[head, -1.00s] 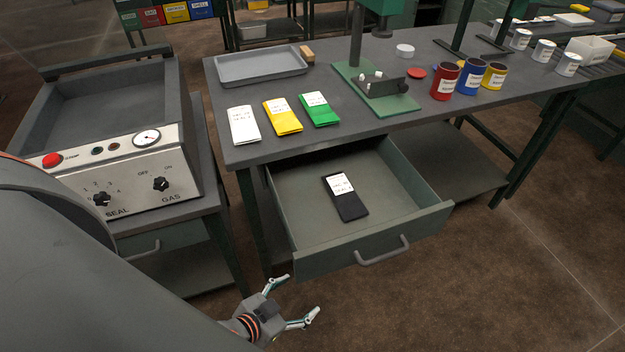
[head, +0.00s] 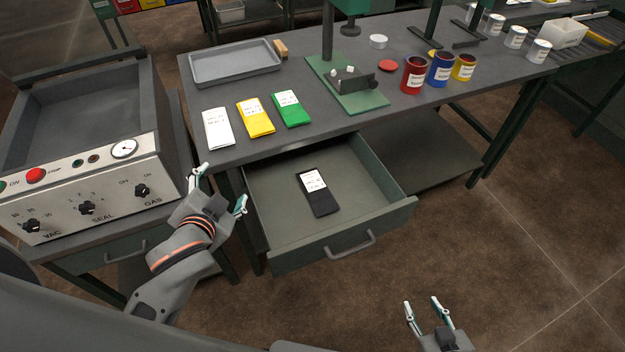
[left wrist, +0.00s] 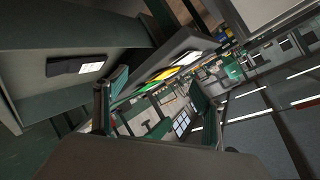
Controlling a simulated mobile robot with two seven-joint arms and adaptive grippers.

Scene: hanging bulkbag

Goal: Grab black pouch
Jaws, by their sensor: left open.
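The black pouch (head: 319,201) with a white label lies flat in the open drawer (head: 268,215) under the bench. It also shows in the left wrist view at the left (left wrist: 62,67). My left gripper (head: 221,187) is open and empty, left of the drawer, near the bench's front left corner. Its open fingers (left wrist: 157,105) also show in the left wrist view, apart from the pouch. My right gripper (head: 423,304) is open and empty at the lower right, in front of the drawer and clear of it.
White (head: 218,128), yellow (head: 255,118) and green (head: 291,109) pouches lie on the bench top above the drawer. A sealing machine (head: 85,185) stands close to the left of my left gripper. The drawer's front has a handle (head: 352,245). Floor at right is clear.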

